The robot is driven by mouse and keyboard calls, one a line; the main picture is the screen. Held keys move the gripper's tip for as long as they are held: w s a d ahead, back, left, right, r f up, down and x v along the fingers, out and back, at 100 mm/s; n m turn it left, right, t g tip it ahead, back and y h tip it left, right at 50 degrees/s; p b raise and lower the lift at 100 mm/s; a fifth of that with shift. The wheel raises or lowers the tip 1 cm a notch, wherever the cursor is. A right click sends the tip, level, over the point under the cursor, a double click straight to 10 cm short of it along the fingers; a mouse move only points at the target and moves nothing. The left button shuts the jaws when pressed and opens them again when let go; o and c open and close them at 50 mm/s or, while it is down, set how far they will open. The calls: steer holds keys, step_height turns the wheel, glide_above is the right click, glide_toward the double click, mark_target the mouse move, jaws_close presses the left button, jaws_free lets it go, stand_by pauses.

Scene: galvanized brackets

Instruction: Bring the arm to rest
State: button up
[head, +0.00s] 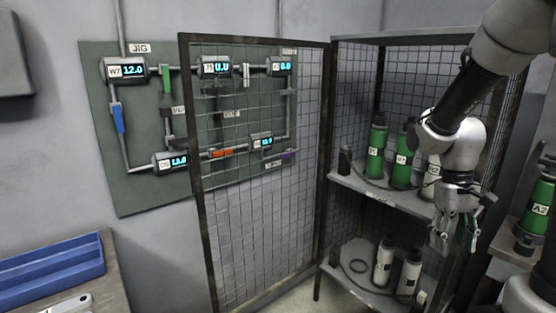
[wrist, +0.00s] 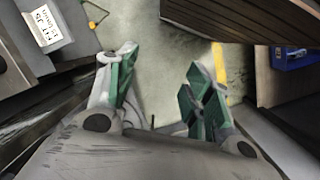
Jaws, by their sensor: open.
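My gripper (head: 457,232) hangs at the right of the head view, pointing downward in front of the open wire cabinet. In the wrist view my gripper (wrist: 160,72) shows two green-padded fingers spread apart with nothing between them. My arm comes in from the upper right of the head view and partly hides the cabinet's upper shelf and a pale bottle there.
The cabinet's mesh door (head: 265,180) stands open before a jig board (head: 130,195). Green bottles (head: 376,150) stand on the upper shelf, white bottles (head: 384,262) below. Another green bottle (head: 538,208) stands far right. A blue bin (head: 50,270) sits lower left.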

steer(key=s+a+r+t, duration=0.4)
steer(key=s+r+t, duration=0.2)
steer(key=s+r, duration=0.4)
steer(key=shift+s+r+m+t+y, duration=0.3)
steer(key=shift+r+y, duration=0.1)
steer(key=shift+r, duration=1.45)
